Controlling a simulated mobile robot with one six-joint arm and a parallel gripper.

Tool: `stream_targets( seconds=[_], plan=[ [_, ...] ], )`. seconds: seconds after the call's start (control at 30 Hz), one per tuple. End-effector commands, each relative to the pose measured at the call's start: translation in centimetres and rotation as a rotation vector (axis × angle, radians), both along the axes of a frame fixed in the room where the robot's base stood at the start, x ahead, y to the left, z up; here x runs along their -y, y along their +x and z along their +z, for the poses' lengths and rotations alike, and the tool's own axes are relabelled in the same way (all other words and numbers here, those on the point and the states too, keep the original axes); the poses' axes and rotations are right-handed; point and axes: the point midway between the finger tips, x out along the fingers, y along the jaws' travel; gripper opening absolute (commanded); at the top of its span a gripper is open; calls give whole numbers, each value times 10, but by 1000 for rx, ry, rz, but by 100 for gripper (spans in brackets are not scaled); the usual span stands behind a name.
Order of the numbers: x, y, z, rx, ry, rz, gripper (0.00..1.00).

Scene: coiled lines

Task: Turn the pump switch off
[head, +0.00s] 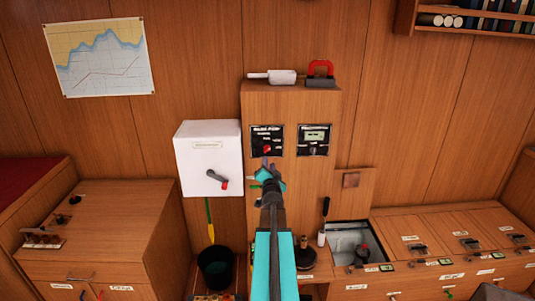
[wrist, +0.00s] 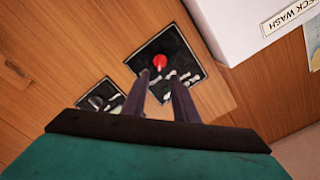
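The pump switch is a red knob (head: 267,149) on a black panel (head: 258,134) on the front of the tall wooden cabinet. Its label is small and seems to read "BILGE PUMP". In the wrist view the red knob (wrist: 160,61) stands on its tilted black panel (wrist: 183,50), near the picture's upper middle. My gripper (head: 266,164) is just below the knob in the head view. In the wrist view its two dark fingers (wrist: 160,76) are apart with a gap between them, and the knob shows just beyond the tips. I cannot tell whether they touch it.
A second black panel (head: 314,139) with a display sits right of the switch. A white box (head: 207,141) with a red-tipped lever stands left. A white tool (head: 272,77) and a red-handled object (head: 321,71) lie on the cabinet top. A wooden counter (head: 120,215) is at left.

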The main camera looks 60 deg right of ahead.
Motion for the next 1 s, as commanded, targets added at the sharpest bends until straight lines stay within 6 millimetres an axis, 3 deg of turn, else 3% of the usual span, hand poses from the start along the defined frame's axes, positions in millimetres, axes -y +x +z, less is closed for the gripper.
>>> stream_targets(
  seconds=[1.0],
  plan=[
    [68, 50, 1, 1, 1, 1, 27]
  ],
)
